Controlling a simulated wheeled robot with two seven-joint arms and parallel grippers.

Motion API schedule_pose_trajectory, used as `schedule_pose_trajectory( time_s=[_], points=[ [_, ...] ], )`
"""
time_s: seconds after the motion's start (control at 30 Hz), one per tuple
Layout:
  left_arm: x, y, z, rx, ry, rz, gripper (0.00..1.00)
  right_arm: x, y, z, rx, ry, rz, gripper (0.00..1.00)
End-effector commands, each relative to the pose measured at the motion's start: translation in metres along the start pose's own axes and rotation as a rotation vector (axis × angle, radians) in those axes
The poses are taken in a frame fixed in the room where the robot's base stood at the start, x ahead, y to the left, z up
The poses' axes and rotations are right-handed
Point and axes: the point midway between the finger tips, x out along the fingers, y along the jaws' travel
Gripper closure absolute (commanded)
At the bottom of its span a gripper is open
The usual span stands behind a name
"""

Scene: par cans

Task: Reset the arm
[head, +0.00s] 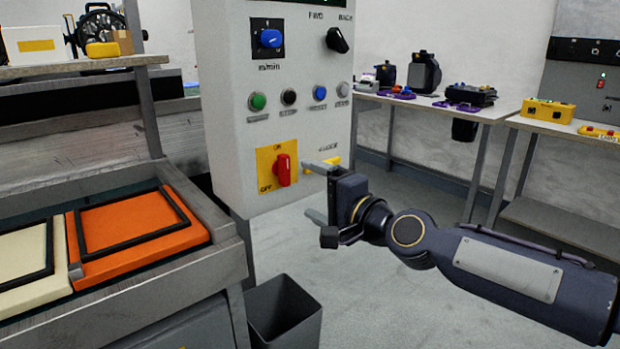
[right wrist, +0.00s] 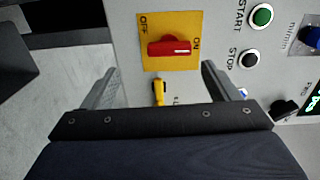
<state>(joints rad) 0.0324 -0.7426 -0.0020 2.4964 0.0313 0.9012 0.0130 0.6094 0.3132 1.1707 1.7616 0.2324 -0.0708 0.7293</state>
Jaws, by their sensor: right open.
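My right gripper (head: 318,192) reaches in from the right in the head view, in front of the lower right part of a grey control cabinet (head: 225,100). Its two fingers are apart with nothing between them. In the right wrist view the open fingers (right wrist: 158,85) point at the cabinet's face, with the red rotary switch (right wrist: 169,48) on its yellow plate beyond and between them. The red switch also shows in the head view (head: 283,170), left of the gripper. My left gripper is not in view.
The cabinet carries green (head: 257,101), black and blue buttons. A dark bin (head: 283,312) stands on the floor below. Tables with devices (head: 455,110) stand at the back right. Floor between is open.

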Motion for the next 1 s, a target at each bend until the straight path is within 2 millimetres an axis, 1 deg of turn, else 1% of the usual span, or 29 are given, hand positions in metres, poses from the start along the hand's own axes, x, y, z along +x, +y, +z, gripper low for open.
schedule_pose_trajectory(
  time_s=[0.07,0.1,0.17,0.2,0.27,0.3,0.37,0.4,0.47,0.5,0.6,0.7,0.8,0.87,0.9,0.93,1.0],
  points=[
    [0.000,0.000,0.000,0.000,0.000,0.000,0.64,-0.008,0.020,0.016,-0.115,-0.021,0.083,0.18],
    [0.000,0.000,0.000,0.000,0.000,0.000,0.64,-0.017,0.037,0.023,-0.196,-0.035,0.150,0.18],
    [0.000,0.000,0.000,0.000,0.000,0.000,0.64,-0.038,0.066,0.031,-0.335,-0.056,0.268,0.18],
    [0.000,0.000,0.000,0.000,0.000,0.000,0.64,-0.058,0.086,0.033,-0.428,-0.069,0.356,0.18],
    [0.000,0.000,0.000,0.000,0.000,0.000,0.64,-0.094,0.115,0.032,-0.549,-0.090,0.487,0.18],
    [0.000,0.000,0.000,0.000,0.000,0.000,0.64,-0.120,0.131,0.029,-0.610,-0.102,0.564,0.18],
    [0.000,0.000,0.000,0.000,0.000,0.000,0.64,-0.157,0.150,0.027,-0.673,-0.122,0.660,0.18],
    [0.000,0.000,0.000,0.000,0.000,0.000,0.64,-0.179,0.161,0.026,-0.701,-0.135,0.710,0.18],
    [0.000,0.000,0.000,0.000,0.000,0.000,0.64,-0.209,0.175,0.027,-0.724,-0.158,0.770,0.18],
    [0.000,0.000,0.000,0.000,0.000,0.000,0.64,-0.227,0.183,0.028,-0.734,-0.173,0.801,0.18],
    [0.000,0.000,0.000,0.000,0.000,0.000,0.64,-0.266,0.202,0.035,-0.742,-0.215,0.853,0.18],
    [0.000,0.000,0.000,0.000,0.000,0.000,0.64,-0.298,0.220,0.045,-0.739,-0.263,0.882,0.18],
    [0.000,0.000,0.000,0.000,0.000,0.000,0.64,-0.325,0.237,0.059,-0.728,-0.318,0.889,0.18],
    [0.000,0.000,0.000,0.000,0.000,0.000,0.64,-0.340,0.248,0.069,-0.720,-0.357,0.885,0.18],
    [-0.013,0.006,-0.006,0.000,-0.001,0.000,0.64,-0.341,0.234,0.070,-0.719,-0.364,0.887,0.18],
    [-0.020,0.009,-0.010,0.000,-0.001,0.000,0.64,-0.341,0.224,0.069,-0.719,-0.363,0.889,0.18],
    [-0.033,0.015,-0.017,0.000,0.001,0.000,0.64,-0.341,0.209,0.068,-0.719,-0.362,0.890,0.18]
  ],
)
